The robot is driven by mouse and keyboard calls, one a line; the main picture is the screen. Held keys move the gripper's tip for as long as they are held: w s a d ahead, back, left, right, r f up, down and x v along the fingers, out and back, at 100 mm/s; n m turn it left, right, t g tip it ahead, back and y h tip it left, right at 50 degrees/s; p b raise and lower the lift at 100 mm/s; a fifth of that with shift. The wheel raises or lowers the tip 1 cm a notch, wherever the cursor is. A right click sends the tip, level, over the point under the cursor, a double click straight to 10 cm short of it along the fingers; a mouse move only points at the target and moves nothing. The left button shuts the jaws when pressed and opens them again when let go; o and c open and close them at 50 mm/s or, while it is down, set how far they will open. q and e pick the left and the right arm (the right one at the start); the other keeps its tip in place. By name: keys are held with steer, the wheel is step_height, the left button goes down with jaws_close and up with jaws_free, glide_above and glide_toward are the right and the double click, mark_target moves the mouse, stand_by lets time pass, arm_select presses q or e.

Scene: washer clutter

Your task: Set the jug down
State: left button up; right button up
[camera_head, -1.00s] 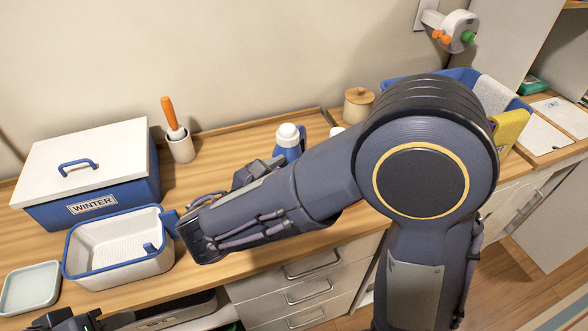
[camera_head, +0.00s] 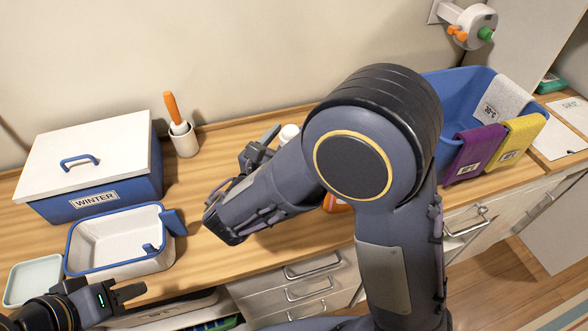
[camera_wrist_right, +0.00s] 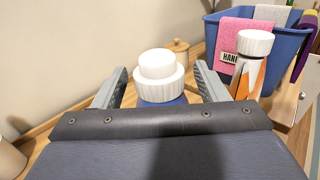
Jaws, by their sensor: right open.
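The jug is blue with a white stepped cap. Its cap (camera_head: 289,132) shows at the back of the counter in the head view, the rest hidden behind my right arm. My right gripper (camera_head: 260,146) is beside it at the left. In the right wrist view the jug (camera_wrist_right: 158,75) stands upright ahead, between the two spread grey fingers of my right gripper (camera_wrist_right: 160,82). These fingers are open; contact with the jug cannot be made out. My left gripper (camera_head: 108,288) is low at the left, in front of the open white tub; its jaw state is unclear.
A blue WINTER box (camera_head: 95,190), the white tub (camera_head: 120,262) and a pale tray (camera_head: 33,280) fill the left. A cup with an orange-handled brush (camera_head: 183,140) stands behind. An orange-labelled bottle (camera_wrist_right: 247,68) and a blue basket with cloths (camera_head: 455,95) are to the right.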

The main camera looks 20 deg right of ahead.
steer(key=shift+w+d, duration=0.35)
steer(key=shift+w, duration=0.05)
jaws_close()
steer(key=shift+r, duration=0.1)
